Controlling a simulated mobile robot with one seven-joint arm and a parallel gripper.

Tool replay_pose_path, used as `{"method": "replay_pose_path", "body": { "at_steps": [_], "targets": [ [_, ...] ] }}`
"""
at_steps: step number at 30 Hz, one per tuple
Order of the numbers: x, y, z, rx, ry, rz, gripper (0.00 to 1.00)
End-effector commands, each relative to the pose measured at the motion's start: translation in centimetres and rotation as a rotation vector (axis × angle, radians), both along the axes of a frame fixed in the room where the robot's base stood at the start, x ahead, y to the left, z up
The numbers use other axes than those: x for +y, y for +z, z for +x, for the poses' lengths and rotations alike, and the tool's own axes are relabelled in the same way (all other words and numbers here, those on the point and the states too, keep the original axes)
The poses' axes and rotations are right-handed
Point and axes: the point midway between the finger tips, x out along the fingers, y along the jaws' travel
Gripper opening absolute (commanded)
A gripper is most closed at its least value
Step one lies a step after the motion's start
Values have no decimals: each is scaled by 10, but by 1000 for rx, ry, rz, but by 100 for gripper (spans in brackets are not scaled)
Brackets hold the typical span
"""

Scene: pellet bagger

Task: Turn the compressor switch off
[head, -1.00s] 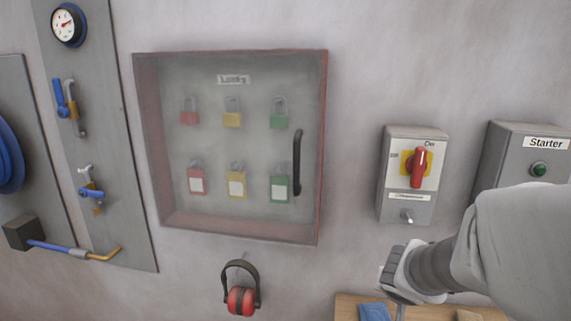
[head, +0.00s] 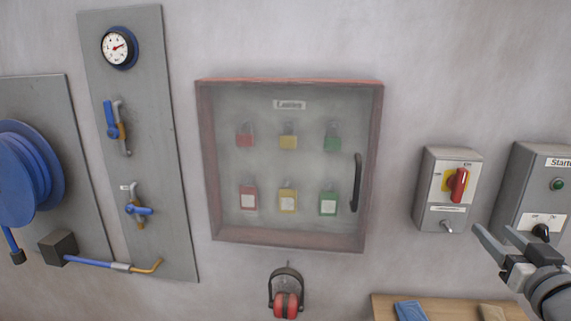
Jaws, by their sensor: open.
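The compressor switch is a grey wall box (head: 446,190) at the right of the head view. Its red handle (head: 459,185) sits on a yellow plate and stands nearly upright, towards the "On" mark. A small label and a metal stub (head: 446,226) are below it. My gripper (head: 492,238) is open and empty, below and to the right of the box, with its fingers pointing up and left. It appears apart from the box.
The Starter box (head: 535,195) with a green button and a black knob (head: 541,232) is just right of the switch. A lock cabinet (head: 290,86) hangs left, ear defenders (head: 286,303) below it. A wooden bench (head: 450,305) holds a blue cloth (head: 410,311).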

Motion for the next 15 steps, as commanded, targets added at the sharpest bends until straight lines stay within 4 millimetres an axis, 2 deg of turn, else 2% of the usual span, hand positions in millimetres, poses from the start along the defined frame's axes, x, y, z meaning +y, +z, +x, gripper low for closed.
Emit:
{"method": "replay_pose_path", "body": {
  "at_steps": [3,7,11,15],
  "targets": [
    [-6,14,-9,-38,-11,-36,55],
    [-9,17,-5,-50,-12,-49,55],
    [-13,15,13,-50,-10,-49,55],
    [-19,15,42,-50,-9,-47,55]
  ]
}}
